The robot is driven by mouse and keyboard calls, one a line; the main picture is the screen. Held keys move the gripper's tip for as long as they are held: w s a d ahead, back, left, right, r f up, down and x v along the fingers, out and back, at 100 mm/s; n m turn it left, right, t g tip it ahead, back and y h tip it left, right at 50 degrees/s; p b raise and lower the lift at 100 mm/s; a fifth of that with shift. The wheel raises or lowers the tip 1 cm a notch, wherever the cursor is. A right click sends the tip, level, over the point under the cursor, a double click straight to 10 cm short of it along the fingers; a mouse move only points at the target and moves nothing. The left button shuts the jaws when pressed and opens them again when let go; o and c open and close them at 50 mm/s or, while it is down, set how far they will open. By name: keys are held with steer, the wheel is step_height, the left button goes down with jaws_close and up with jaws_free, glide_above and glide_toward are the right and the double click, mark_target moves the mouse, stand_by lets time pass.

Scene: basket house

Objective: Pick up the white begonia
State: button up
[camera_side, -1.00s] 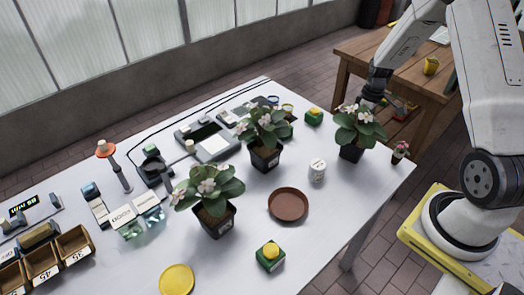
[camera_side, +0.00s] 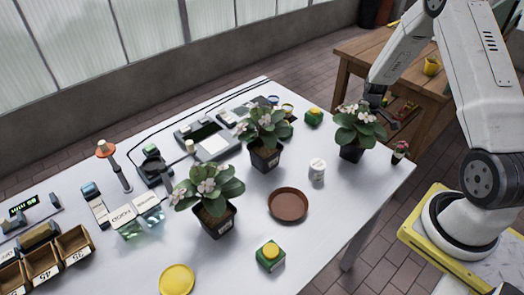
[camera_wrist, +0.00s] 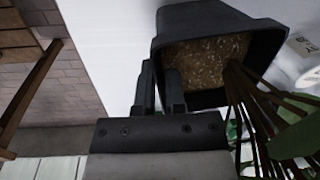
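Three leafy potted plants with pale, whitish flowers stand upright on the white table: a right plant (camera_side: 358,124), a middle plant (camera_side: 265,130) and a front left plant (camera_side: 208,190). I cannot tell from the labels which is the begonia. My gripper (camera_side: 377,104) is at the far side of the right plant, partly hidden by its leaves. In the wrist view, my gripper (camera_wrist: 160,72) has its two fingers close together at the rim of a black pot (camera_wrist: 262,40) holding brown soil and stems. Whether they are clamped on the rim is unclear.
A brown saucer (camera_side: 288,205) lies on the table (camera_side: 330,215), with a white tub (camera_side: 317,169) behind it. A small pink-flowered pot (camera_side: 399,152) stands close right of the right plant, at the table edge. Green-yellow boxes, a yellow disc and devices stand elsewhere.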

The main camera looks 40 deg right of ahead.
jaws_close()
steer(key=shift+r, duration=0.15)
stand_by(1.7)
steer(key=shift+r, duration=0.75)
steer(key=s+r, duration=0.1)
steer(key=r, duration=0.1)
steer(key=s+a+r, duration=0.1)
steer(key=s+r, duration=0.1)
steer(key=r, duration=0.1)
steer(key=s+a+r, duration=0.1)
steer(key=r, duration=0.1)
steer(key=shift+s+a+r, duration=0.25)
steer(key=shift+r, duration=0.05)
steer(key=s+a+r, duration=0.3)
steer(key=s+a, duration=0.1)
steer(key=s, duration=0.3)
steer(key=shift+s+a+r, duration=0.2)
steer(key=shift+s+r, duration=0.1)
steer(key=shift+s, duration=0.1)
